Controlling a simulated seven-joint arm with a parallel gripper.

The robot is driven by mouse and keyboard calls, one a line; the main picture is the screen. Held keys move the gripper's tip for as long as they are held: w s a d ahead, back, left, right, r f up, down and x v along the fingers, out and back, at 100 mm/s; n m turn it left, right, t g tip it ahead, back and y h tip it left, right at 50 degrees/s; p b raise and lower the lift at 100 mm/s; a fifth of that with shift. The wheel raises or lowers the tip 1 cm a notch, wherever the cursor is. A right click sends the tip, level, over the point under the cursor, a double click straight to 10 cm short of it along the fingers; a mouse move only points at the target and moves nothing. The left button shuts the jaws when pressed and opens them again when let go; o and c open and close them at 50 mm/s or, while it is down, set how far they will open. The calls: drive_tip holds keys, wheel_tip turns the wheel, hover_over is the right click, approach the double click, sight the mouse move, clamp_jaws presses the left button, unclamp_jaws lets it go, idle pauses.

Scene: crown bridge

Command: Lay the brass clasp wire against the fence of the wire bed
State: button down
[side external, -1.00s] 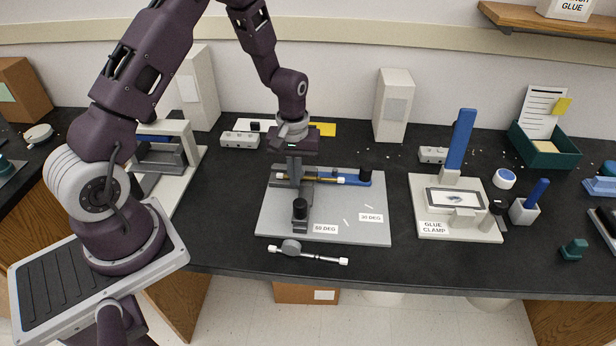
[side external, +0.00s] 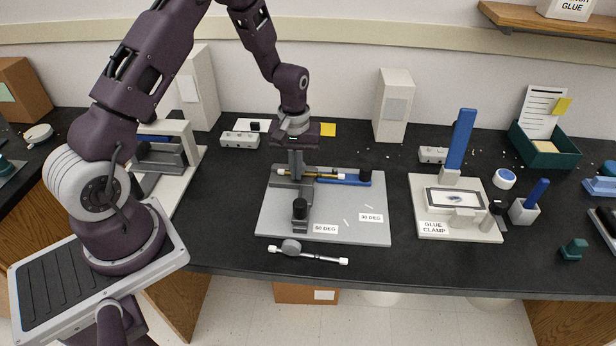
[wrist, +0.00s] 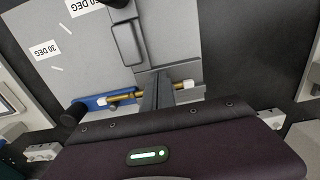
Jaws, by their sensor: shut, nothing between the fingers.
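The brass clasp wire (side external: 303,174) has white ends and lies across the grey block at the back of the wire bed (side external: 350,232). The fence is largely hidden by my fingers, so contact between wire and fence cannot be told. A blue arm (side external: 348,180) with a black knob lies at right.
A silver rod with white ends (side external: 318,257) lies on the bench in front of the bed. A black knob post (side external: 300,212) stands on the plate. The glue clamp (side external: 430,226) is to the right. Dark bench shows between the bed and the clamp.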

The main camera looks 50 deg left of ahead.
drive_tip(key=shift+s+d, duration=0.45)
drive_tip(key=shift+s, duration=0.05)
wheel_tip(320, 180, up, 7)
idle(0.3)
drive_tip(key=s+d+r+m+t, duration=0.1)
drive_tip(key=s+d+r+m, duration=0.15)
drive_tip(key=r, duration=0.55)
drive_tip(key=s+d+r+m+t, duration=0.1)
drive_tip(key=s+d+r, duration=0.25)
drive_tip(key=r, duration=0.35)
drive_tip(key=s+d+r+m+t, duration=0.1)
drive_tip(key=s+d+r+m, duration=0.1)
drive_tip(key=s, duration=0.6)
drive_tip(key=s+d+r+m+t, duration=0.2)
drive_tip(key=s+r+m, duration=0.1)
drive_tip(key=s, duration=0.6)
drive_tip(key=shift+r+t, duration=0.3)
drive_tip(key=shift+r, duration=0.5)
